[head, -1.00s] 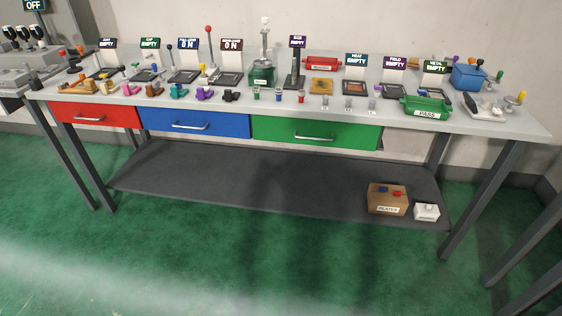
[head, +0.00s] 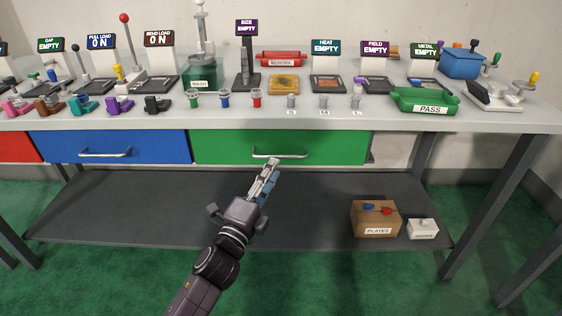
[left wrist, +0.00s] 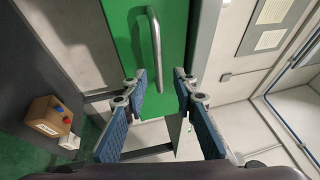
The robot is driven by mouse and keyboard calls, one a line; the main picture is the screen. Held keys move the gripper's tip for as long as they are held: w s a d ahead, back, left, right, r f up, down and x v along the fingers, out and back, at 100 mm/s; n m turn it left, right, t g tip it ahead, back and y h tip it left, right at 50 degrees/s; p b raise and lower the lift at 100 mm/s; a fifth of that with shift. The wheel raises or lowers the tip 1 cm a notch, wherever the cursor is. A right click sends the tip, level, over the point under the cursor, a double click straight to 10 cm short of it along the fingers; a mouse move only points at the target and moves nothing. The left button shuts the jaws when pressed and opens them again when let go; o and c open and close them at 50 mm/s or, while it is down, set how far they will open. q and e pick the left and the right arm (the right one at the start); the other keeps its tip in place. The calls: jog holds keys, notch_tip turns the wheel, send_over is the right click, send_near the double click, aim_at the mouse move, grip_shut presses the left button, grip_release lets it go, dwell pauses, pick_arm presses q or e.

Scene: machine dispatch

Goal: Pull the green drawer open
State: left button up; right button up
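The green drawer (head: 225,147) is shut under the table top, its front level with the blue drawer beside it. My left gripper (head: 270,168) reaches up from below, close under the handle in the head view. In the left wrist view the gripper (left wrist: 160,84) is open with nothing between its blue-padded fingers. There the handle (left wrist: 154,45) stands upright in the picture on the green front, just beyond the fingertips and not gripped. My right gripper is out of view.
The blue drawer (head: 130,146) and part of a red drawer (head: 15,148) lie to the left. The table top (head: 440,122) overhangs with several devices and trays on it. A dark lower shelf (head: 120,215) carries a plates box (head: 375,219) and a white box (head: 422,229) at right.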

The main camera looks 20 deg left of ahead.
aim_at(281, 157)
pick_arm(q)
jog(key=x, duration=0.6)
jog(key=shift+w, duration=0.25)
jog(key=shift+c, duration=0.6)
jog(key=shift+f, duration=0.1)
grip_shut()
